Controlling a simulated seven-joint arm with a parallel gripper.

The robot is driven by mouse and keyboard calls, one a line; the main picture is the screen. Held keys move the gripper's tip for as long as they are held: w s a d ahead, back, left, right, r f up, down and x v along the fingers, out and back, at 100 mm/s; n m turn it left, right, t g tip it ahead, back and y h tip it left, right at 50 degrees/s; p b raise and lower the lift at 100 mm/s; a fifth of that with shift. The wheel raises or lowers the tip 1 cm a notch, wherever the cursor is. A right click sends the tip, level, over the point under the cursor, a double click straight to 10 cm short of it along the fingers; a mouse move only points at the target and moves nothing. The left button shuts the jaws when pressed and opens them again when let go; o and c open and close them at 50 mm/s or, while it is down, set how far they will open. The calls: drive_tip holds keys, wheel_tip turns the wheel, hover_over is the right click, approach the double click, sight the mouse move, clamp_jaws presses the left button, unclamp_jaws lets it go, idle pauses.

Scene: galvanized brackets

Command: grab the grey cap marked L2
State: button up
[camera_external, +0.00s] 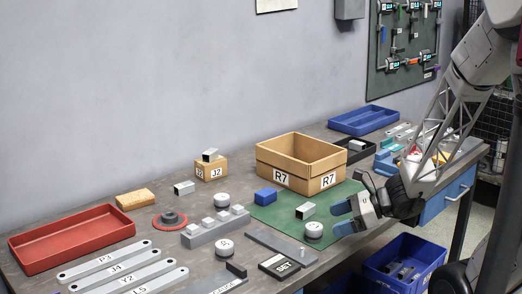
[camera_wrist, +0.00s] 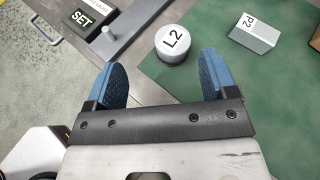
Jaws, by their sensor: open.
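The grey cap marked L2 (camera_wrist: 173,43) is a short round piece with a pale top. It stands upright at the edge of the green mat, just beyond and between my fingertips in the wrist view. In the external view this cap (camera_external: 313,231) sits left of my gripper (camera_external: 342,217). My gripper, seen also in the wrist view (camera_wrist: 163,70), is open with blue fingers, and nothing is between them. The cap appears apart from both fingers.
A grey block marked P2 (camera_wrist: 254,33) lies close by on the green mat (camera_external: 278,216). A black SET block (camera_external: 279,265) and a grey plate with a peg (camera_external: 281,244) are near the cap. Similar caps (camera_external: 225,247) stand farther left.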

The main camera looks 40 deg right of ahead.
sight(314, 225)
drive_tip(key=shift+w+d+f+m+t, duration=0.1)
drive_tip(key=shift+d+f+m+t, duration=0.3)
drive_tip(key=shift+d+f+m, duration=0.2)
drive_tip(key=shift+w+a, duration=0.1)
drive_tip(key=shift+w+a+f+h, duration=0.3)
drive_tip(key=shift+w+a+f, duration=0.15)
drive_tip(key=shift+w+a, duration=0.3)
drive_tip(key=shift+w, duration=0.2)
drive_tip(key=shift+x, duration=2.5)
drive_tip(key=shift+d+f, duration=0.1)
drive_tip(key=shift+f, duration=0.05)
drive_tip(key=shift+c, duration=0.4)
drive_tip(key=c, duration=1)
